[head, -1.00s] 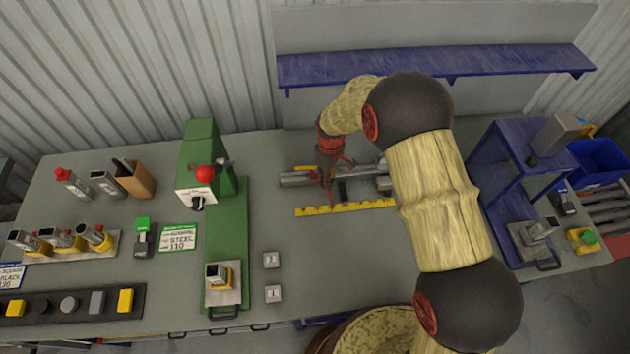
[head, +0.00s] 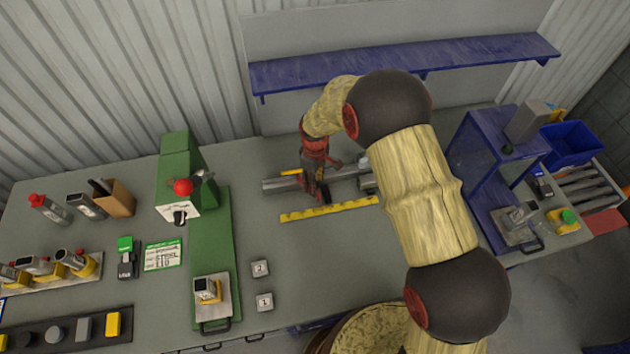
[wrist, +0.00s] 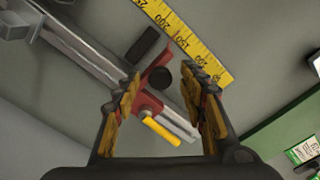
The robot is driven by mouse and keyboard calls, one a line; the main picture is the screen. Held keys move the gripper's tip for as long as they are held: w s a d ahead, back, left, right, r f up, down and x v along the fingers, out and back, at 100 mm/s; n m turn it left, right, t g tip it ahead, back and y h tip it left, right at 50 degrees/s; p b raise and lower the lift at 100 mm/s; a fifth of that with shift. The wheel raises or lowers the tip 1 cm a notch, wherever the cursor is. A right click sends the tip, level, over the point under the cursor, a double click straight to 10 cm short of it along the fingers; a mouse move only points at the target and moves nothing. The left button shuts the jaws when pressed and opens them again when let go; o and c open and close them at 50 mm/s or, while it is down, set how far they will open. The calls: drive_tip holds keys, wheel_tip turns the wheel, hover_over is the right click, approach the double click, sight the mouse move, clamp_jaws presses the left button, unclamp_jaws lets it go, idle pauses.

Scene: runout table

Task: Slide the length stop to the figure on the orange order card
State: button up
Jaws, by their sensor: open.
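The length stop (wrist: 152,97) is a red block with a black knob and a yellow bar, sitting on a grey rail (wrist: 75,45). In the wrist view its red pointer reaches towards a yellow scale (wrist: 190,45), close to the figure 150. My gripper (wrist: 165,105) is open, one finger on each side of the stop; contact cannot be told. In the head view my gripper (head: 320,192) hides most of the stop, above the scale (head: 330,209). A green-edged order card (head: 163,255) reads STEEL 110. I see no card that is clearly orange.
A green machine (head: 190,190) with a red ball knob stands left of the rail. A blue stand (head: 480,165) is at the right, a blue shelf (head: 400,62) behind. Two small numbered blocks (head: 261,269) lie in front. Bare table surrounds the scale's front.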

drive_tip(key=shift+r, duration=0.1)
wheel_tip(320, 180, up, 12)
idle(0.5)
idle(0.4)
